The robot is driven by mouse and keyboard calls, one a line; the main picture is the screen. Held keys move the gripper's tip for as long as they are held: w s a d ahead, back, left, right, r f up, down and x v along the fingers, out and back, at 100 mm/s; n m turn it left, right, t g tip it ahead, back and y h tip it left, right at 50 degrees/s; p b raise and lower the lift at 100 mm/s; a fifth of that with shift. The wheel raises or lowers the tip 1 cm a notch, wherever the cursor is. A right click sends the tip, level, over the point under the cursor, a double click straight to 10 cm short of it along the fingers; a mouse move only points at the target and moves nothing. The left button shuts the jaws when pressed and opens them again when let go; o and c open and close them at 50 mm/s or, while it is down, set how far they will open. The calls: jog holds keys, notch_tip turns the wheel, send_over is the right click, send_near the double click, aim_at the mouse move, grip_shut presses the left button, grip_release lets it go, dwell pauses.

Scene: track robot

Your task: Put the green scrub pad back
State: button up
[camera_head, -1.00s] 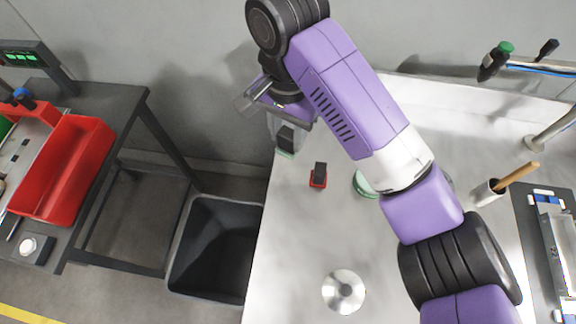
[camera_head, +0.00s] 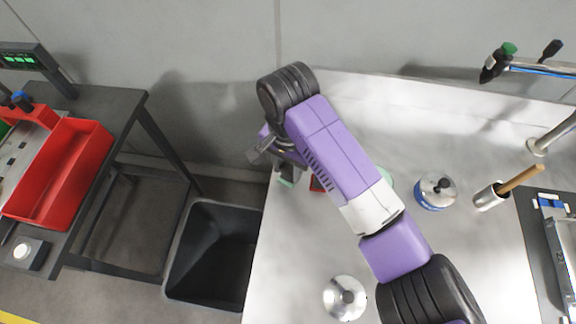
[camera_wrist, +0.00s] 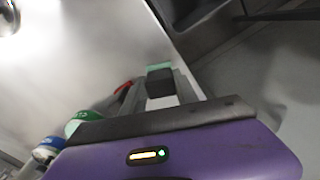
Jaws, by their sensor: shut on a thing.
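The green scrub pad has a black block-like grip over a pale green base. Its green base (camera_head: 286,183) shows just below my gripper (camera_head: 272,158), by the counter's left edge. In the wrist view the black grip (camera_wrist: 159,82) sits between the two fingers of my gripper (camera_wrist: 160,90), with a strip of green at its far side. My gripper is shut on this grip. I cannot tell whether the base touches the counter. A red pad (camera_head: 316,184) stands just to the right, mostly hidden by my arm.
The steel counter (camera_head: 290,260) is clear at the front left. On it are a silver lidded pot (camera_head: 345,297), a blue-banded pot (camera_head: 435,192) and a cup with a wooden handle (camera_head: 490,196). A black bin (camera_head: 213,250) and a red tray (camera_head: 62,175) are left.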

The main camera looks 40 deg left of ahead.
aim_at(288, 168)
jog(key=o, duration=1.2)
jog(key=shift+f, duration=0.1)
notch_tip(288, 168, up, 12)
jog(key=p, duration=0.1)
jog(key=shift+r, duration=0.2)
